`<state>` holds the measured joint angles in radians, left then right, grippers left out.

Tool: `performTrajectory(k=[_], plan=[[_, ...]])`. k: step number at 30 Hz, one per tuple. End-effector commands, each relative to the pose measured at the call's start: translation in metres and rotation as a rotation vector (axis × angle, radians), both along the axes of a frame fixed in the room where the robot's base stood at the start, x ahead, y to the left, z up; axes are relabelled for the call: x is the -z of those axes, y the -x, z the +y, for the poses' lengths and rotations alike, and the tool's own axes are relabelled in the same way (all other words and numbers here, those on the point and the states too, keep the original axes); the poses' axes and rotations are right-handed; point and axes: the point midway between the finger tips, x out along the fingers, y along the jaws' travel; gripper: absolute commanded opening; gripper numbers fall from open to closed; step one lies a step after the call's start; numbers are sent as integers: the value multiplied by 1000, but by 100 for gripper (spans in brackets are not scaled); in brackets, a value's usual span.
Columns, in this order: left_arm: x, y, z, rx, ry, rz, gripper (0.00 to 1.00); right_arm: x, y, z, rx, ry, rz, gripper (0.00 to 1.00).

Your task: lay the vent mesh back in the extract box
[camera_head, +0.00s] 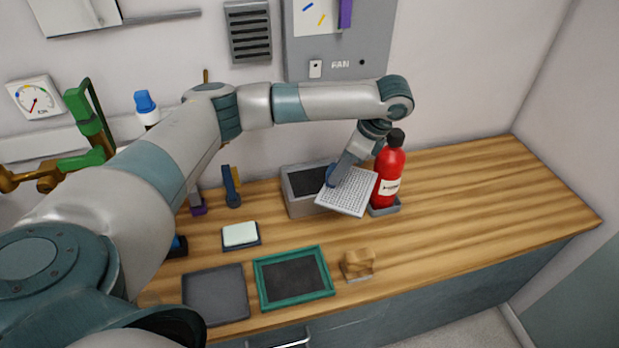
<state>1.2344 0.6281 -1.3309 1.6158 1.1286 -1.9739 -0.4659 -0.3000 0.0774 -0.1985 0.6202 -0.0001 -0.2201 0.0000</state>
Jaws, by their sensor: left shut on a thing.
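The vent mesh (347,193) is a pale, perforated square panel. My left gripper (332,181) is shut on it near its upper left edge and holds it tilted, in front of the right part of the extract box. The extract box (297,196) is a grey open box with a dark inside, standing at the back of the wooden counter. The mesh and gripper hide its right side. I cannot tell whether the mesh touches the box. My right gripper is not in view.
A red bottle (388,176) stands in a grey holder close right of the mesh. In front are a green-framed tray (293,278), a dark grey tray (216,294), a pale block on a dark base (240,235) and a small wooden piece (357,264). The right counter is clear.

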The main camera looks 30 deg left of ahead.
Motion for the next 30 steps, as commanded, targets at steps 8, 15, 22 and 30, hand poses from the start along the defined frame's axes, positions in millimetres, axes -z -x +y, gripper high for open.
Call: performTrajectory(k=[8, 15, 22, 30], plan=[[-1, -5, 7, 56, 1, -1, 0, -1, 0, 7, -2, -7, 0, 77], [-1, -9, 13, 108, 0, 0, 0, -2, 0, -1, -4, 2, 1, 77], [-1, -16, 22, 188, 0, 0, 0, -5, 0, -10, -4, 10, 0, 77], [-1, -31, 43, 365, 0, -1, 0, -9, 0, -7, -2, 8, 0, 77]])
